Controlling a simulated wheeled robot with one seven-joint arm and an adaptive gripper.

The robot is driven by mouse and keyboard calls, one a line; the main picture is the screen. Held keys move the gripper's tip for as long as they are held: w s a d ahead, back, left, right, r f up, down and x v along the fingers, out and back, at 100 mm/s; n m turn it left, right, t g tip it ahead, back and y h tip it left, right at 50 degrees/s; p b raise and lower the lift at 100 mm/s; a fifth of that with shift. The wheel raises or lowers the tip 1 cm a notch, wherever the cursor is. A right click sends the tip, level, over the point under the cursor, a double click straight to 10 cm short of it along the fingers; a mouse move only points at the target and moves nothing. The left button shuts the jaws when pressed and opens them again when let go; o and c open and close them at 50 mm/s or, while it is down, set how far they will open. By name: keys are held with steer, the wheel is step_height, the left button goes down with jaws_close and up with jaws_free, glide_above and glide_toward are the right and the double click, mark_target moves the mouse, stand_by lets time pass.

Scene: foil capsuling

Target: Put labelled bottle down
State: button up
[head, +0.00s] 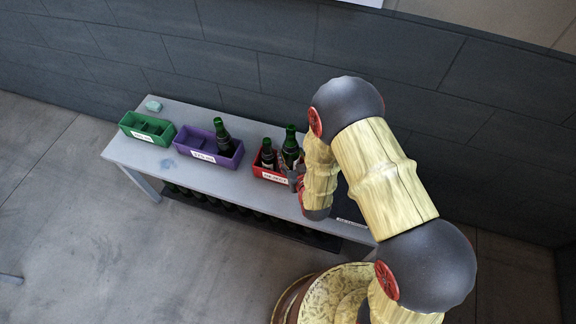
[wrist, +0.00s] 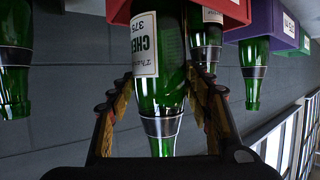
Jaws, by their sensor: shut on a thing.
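The labelled green bottle (wrist: 158,92) is between the two fingers of my gripper (wrist: 160,80) in the wrist view, which is upside down. Its white label and silver neck band show; its base is out of frame. My gripper is shut on it. In the head view my gripper (head: 296,180) is at the right end of the red bin (head: 270,176). The bottle (head: 290,145) there stands upright and higher than its neighbour. Whether its base touches the bin floor is hidden.
Another bottle (head: 267,154) stands in the red bin. A purple bin (head: 207,157) holds one bottle (head: 222,136); the green bin (head: 147,129) looks empty. In the wrist view another bottle (wrist: 14,60) is at the left edge. The table's left end (head: 125,150) has bare room.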

mark_target(293, 167)
steer(key=shift+f+b, duration=1)
steer(key=shift+f, duration=1.9)
steer(key=shift+f, duration=0.15)
steer(key=o, duration=1.6)
